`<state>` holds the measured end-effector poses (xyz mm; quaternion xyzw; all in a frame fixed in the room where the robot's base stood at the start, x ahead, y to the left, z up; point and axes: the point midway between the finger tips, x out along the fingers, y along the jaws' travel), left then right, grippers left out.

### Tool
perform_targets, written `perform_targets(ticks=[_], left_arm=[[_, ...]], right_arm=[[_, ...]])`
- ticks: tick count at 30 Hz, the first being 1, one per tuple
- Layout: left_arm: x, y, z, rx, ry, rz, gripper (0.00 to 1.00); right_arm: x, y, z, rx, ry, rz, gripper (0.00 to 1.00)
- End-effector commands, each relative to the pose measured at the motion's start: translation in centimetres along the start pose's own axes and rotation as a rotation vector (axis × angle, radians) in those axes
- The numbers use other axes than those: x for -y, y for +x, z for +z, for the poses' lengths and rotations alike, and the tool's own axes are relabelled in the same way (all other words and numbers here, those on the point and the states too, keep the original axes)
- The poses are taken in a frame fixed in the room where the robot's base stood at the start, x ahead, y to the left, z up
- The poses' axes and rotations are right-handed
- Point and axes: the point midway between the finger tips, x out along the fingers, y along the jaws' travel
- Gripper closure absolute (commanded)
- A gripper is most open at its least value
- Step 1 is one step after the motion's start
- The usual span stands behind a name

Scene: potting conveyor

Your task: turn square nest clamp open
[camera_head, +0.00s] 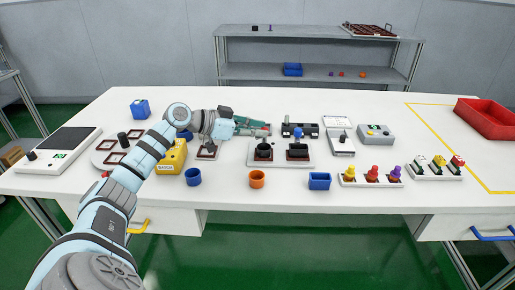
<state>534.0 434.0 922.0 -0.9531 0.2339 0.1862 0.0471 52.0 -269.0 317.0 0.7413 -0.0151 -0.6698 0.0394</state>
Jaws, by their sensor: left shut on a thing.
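A pale grey plate (256,163) in the middle of the table carries two dark square nests. A black-handled part (264,150) stands at the left nest, and a blue-topped part (298,133) rises at the right nest (297,153). My left gripper (266,128) reaches in from the left, low over the plate's back left. It is shut on a small part, apparently the square nest clamp; its fingers hide most of it, so the clamp's angle cannot be told. My right gripper is not in view.
A yellow box (171,159) and a separate small nest plate (207,153) lie under and beside my left arm. A black block (300,130) stands behind the plate.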

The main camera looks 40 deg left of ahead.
Motion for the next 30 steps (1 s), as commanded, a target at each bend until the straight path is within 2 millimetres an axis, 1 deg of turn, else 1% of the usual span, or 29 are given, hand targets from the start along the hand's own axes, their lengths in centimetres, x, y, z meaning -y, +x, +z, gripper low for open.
perform_targets(ticks=[1,8,15,26,27,29,30], left_arm=[[0.1,0.1,0.2,-0.001,0.007,0.027,1.0],[0.3,0.1,0.0,0.003,0.05,0.133,1.0],[0.4,0.1,0.1,0.006,0.07,0.178,1.0],[0.4,0.1,0.1,0.009,0.071,0.183,1.0],[0.4,0.1,0.1,0.009,0.071,0.183,0.77],[0.4,0.1,0.1,0.009,0.071,0.183,0.68],[0.4,0.1,0.1,0.008,0.071,0.183,0.61]], right_arm=[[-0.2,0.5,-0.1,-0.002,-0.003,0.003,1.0],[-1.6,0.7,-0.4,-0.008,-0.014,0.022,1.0],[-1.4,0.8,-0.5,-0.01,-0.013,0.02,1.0],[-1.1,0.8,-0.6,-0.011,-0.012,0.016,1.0],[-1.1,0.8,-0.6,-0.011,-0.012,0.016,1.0],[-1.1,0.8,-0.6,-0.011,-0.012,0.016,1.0],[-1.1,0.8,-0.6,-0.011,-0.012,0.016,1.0]])
